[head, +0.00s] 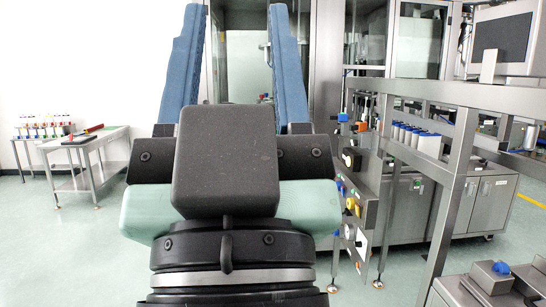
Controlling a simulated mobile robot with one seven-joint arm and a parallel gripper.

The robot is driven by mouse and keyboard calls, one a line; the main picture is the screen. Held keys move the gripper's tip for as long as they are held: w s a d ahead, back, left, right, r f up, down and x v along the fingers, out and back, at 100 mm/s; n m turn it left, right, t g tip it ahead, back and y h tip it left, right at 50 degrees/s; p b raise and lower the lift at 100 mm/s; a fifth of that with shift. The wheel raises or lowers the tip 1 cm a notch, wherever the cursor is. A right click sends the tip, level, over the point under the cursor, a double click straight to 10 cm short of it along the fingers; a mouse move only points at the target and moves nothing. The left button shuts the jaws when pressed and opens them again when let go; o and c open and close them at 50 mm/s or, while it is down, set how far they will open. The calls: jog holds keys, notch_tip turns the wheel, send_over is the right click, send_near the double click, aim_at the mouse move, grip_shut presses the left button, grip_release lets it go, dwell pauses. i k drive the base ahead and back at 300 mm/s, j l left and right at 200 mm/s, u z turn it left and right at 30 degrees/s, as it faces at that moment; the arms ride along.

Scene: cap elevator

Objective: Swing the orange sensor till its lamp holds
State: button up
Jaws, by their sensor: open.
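My gripper (236,12) fills the middle of the head view, seen from behind. Its two blue fingers point up and away and stand wide apart, with nothing between them. A small orange block (361,126), which looks like the orange sensor, sits on the machine frame just right of my gripper's right finger and farther off. My gripper is apart from it in the picture. Its lamp is too small to make out, so I cannot tell whether it is lit. My gripper and wrist hide part of the machine behind them.
A steel machine frame (468,150) with rails runs along the right side. White and blue containers (418,138) stand in a row on it. A panel with coloured knobs (358,207) faces left beneath the orange block. A steel table (88,150) stands at left. Open floor (70,250) lies at left.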

aim_at(361, 125)
jog(key=i+z, duration=0.1)
jog(key=i, duration=0.7)
jog(key=i+j, duration=0.1)
jog(key=i, duration=0.65)
jog(key=i+z, duration=0.3)
jog(key=i, duration=0.45)
jog(key=i+z, duration=0.25)
jog(key=i, duration=0.5)
